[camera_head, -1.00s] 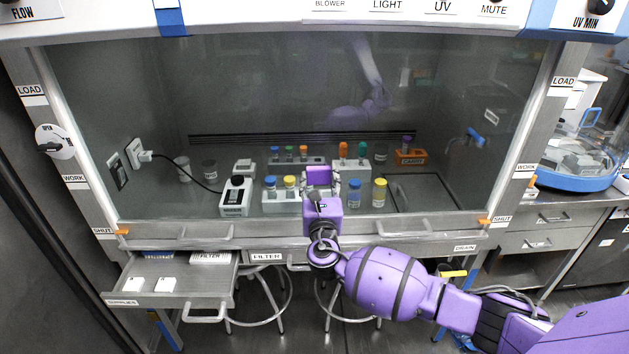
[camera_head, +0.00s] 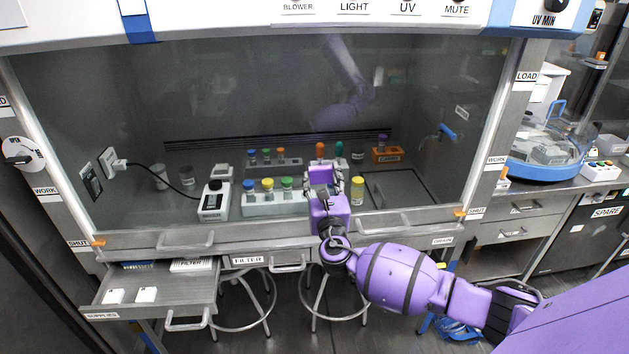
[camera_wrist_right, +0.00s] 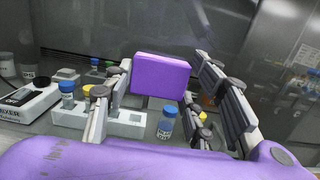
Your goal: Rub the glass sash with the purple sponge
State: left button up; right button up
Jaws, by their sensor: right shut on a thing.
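The glass sash (camera_head: 240,110) is a large clear pane across the front of the hood, with its lower metal rail down near the SHUT labels. A faint reflection of my purple arm shows in it. My right gripper (camera_head: 323,182) is in front of the sash, left of the yellow-capped bottle as seen from the head. It is shut on the purple sponge (camera_head: 319,173). In the right wrist view the sponge (camera_wrist_right: 160,75) is a purple block between the fingers, facing the pane. I cannot tell whether it touches the glass. My left gripper is not in view.
Behind the glass are a rack of capped tubes (camera_head: 262,206), a white device (camera_head: 213,201) and a yellow-capped bottle (camera_head: 357,190). Metal handles (camera_head: 379,230) stick out along the sash rail. An open drawer (camera_head: 150,299) juts out at lower left, with stools beside it.

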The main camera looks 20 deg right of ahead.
aim_at(280, 173)
jog(key=shift+w+a, duration=0.5)
jog(key=shift+a, duration=1.25)
jog(key=shift+w+a, duration=0.55)
jog(key=shift+a, duration=1.15)
jog(key=shift+w+a, duration=0.5)
jog(key=shift+a, duration=1.25)
jog(key=shift+r+v, duration=0.2)
jog(key=shift+v, duration=1.25)
jog(key=shift+r+v, duration=0.15)
jog(key=shift+v, duration=1.35)
jog(key=shift+s, duration=0.15)
jog(key=v, duration=0.2)
jog(key=shift+s+a+r, duration=0.1)
jog(key=shift+s, duration=0.3)
